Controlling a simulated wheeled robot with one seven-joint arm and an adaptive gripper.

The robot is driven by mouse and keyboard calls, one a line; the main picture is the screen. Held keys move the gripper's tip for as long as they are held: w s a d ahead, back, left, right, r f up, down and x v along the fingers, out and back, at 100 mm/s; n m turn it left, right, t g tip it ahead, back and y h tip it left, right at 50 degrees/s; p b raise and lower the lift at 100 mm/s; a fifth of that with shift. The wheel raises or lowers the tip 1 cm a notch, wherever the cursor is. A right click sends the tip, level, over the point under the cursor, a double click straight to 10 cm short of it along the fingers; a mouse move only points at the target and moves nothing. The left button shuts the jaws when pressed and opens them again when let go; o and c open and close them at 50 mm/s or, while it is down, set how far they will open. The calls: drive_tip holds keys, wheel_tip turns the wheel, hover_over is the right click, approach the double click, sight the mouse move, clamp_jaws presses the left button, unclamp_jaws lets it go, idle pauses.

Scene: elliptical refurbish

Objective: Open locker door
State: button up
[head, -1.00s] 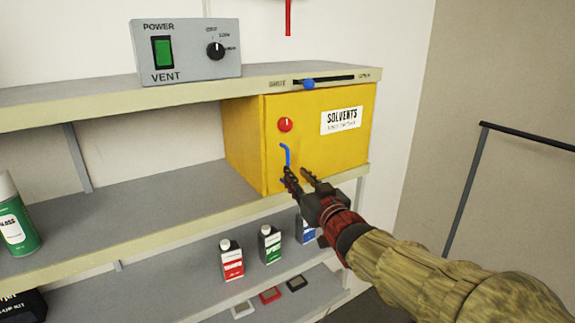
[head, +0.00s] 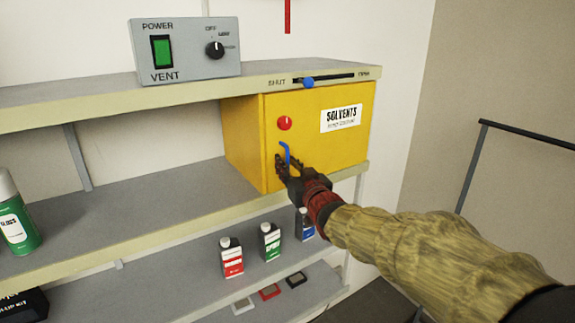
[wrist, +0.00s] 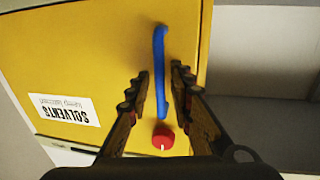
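The yellow locker (head: 330,146) labelled SOLVENTS stands on the middle shelf, and its door looks closed. A blue handle (head: 286,150) is on the door's left part, below a red knob (head: 285,123). My gripper (head: 287,162) is at the handle's lower part in the head view. In the wrist view, the blue handle (wrist: 160,70) runs between the two open fingers (wrist: 160,88), with gaps beside it. The red knob (wrist: 163,137) shows between the fingers too. The handle's lower end is partly hidden by my gripper in the head view.
A vent panel (head: 187,50) and a blue slider (head: 308,82) near SHUT are above the locker. Several small bottles, including a red-labelled one (head: 231,258), stand on the lower shelf (head: 190,282). A dark rail (head: 510,132) is at the right. The middle shelf left of the locker is mostly clear.

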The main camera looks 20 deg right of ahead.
clamp_jaws()
idle(0.7)
